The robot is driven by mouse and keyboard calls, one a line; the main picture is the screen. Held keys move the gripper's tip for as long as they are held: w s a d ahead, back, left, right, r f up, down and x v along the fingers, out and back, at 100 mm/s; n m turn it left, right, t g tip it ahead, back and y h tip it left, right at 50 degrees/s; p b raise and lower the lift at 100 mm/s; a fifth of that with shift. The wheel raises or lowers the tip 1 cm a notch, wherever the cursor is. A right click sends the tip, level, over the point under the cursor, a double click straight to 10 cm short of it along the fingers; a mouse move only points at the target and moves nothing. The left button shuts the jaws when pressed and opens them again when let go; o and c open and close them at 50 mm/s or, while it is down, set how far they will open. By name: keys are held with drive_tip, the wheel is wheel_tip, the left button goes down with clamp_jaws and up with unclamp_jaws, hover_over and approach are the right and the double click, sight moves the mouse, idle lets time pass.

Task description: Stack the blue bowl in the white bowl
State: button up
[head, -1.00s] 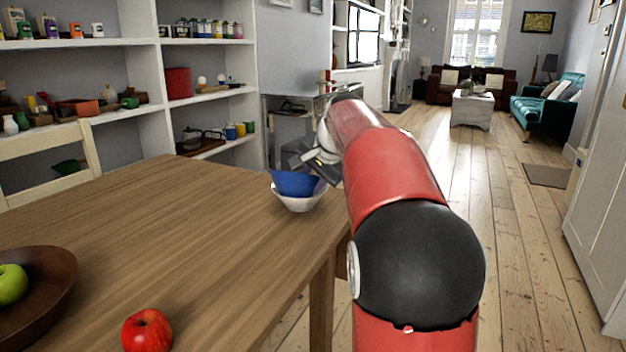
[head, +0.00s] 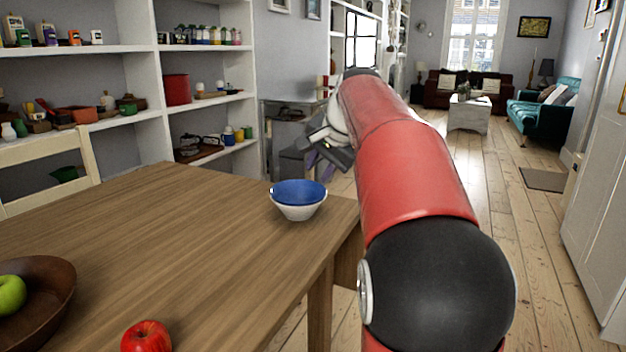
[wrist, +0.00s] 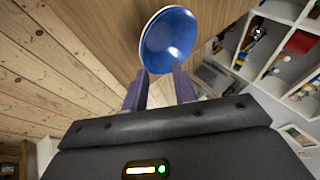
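The blue bowl (head: 299,192) sits upright and level inside the white bowl (head: 299,211) near the right edge of the wooden table. Only the white bowl's outer wall shows below the blue rim. In the wrist view the blue bowl (wrist: 168,40) lies beyond the fingertips, with a thin pale rim of the white bowl around it. My gripper (wrist: 160,88) has its two fingers apart with nothing between them. In the head view my gripper (head: 318,158) is above and right of the bowls, clear of them.
The wooden table (head: 180,235) is clear around the bowls. A red apple (head: 146,336) and a brown bowl (head: 48,300) with a green apple (head: 10,295) are at the near left. A chair (head: 50,165) and shelves (head: 150,95) stand behind. Floor is open at right.

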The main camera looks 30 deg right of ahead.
drive_tip(key=v, duration=0.5)
drive_tip(key=shift+r, duration=0.1)
drive_tip(key=s+a+f+n+g, duration=0.1)
drive_tip(key=s+a+f+n, duration=0.5)
drive_tip(key=s+f, duration=0.5)
drive_tip(key=s+a+f+n, duration=0.5)
drive_tip(key=s+a+f, duration=0.5)
drive_tip(key=s+f, duration=0.2)
drive_tip(key=shift+s+a+f+n+g, duration=0.2)
drive_tip(key=shift+s+f+n+g, duration=0.2)
drive_tip(key=shift+s, duration=0.75)
